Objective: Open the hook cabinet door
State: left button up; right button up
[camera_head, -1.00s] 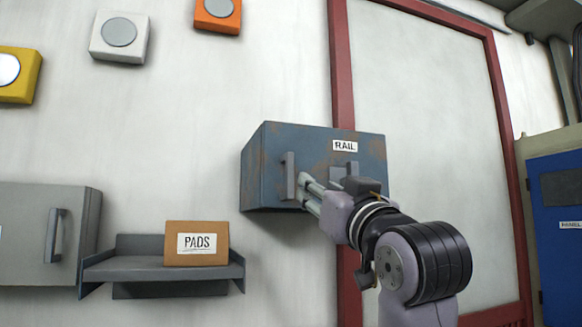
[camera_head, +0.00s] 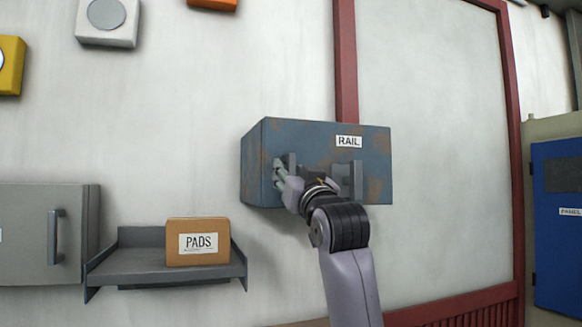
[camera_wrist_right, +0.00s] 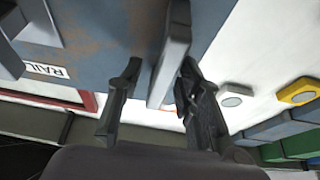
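A blue, rust-marked cabinet (camera_head: 318,147) with a RAIL label (camera_head: 348,142) hangs on the wall. No hook label is readable. It has a left handle (camera_head: 291,160) and a right handle (camera_head: 357,180), and its front looks closed. My right gripper (camera_head: 278,172) is at the left handle. In the right wrist view, the open fingers of the right gripper (camera_wrist_right: 162,92) stand on either side of the left handle (camera_wrist_right: 172,58), with a gap on the left-hand side. Contact on the other side is unclear. My left gripper is not in view.
A grey cabinet (camera_head: 30,225) with a vertical handle is at the left; its label is cut off. A shelf (camera_head: 130,262) holding a PADS box (camera_head: 198,242) sits below the blue cabinet, to the left. A red-framed panel (camera_head: 430,150) is behind, right.

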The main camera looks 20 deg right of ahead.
jog(key=shift+c, duration=0.4)
grip_shut()
dwell(0.5)
